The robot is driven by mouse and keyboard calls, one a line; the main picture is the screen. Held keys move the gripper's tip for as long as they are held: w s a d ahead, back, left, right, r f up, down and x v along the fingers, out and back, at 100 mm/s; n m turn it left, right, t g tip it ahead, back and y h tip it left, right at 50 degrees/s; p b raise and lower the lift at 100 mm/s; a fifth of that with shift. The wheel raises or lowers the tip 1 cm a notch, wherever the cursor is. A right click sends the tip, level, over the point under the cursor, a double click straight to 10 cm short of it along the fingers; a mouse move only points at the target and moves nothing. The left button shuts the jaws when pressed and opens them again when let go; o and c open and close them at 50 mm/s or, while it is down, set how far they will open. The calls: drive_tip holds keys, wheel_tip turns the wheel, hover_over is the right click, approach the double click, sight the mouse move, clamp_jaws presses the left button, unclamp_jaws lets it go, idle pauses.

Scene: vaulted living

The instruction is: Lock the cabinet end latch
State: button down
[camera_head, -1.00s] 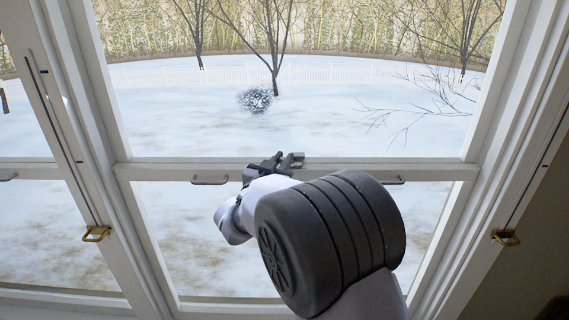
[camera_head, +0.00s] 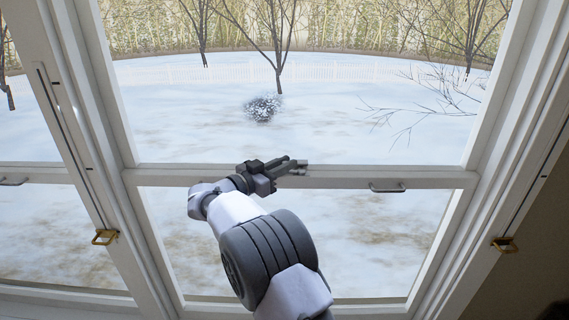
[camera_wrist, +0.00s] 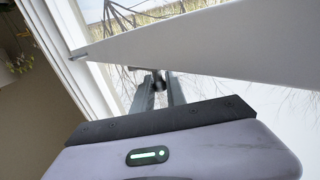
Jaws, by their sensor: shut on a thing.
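No cabinet shows; a white-framed window fills the head view. My gripper (camera_head: 296,164) is at the middle of the window's horizontal meeting rail (camera_head: 410,171), its fingers pointing right along the rail. In the wrist view my gripper (camera_wrist: 160,86) has its two grey fingers close together around a small dark latch piece (camera_wrist: 157,76), beside the white rail (camera_wrist: 215,48). The gripper is shut on this piece. The rest of the latch is hidden, and I cannot tell whether it is locked.
A pull handle (camera_head: 387,188) sits on the lower sash, right of my gripper; another handle (camera_head: 13,182) is at far left. Brass catches are on the left post (camera_head: 105,237) and right post (camera_head: 505,244). The glass stands close around my arm. Snowy ground lies outside.

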drive_tip(key=shift+r, duration=0.1)
drive_tip(key=c, duration=1.4)
unclamp_jaws()
drive_tip(key=shift+w, duration=0.1)
drive_tip(key=shift+o, duration=0.2)
drive_tip(key=v, duration=1.7)
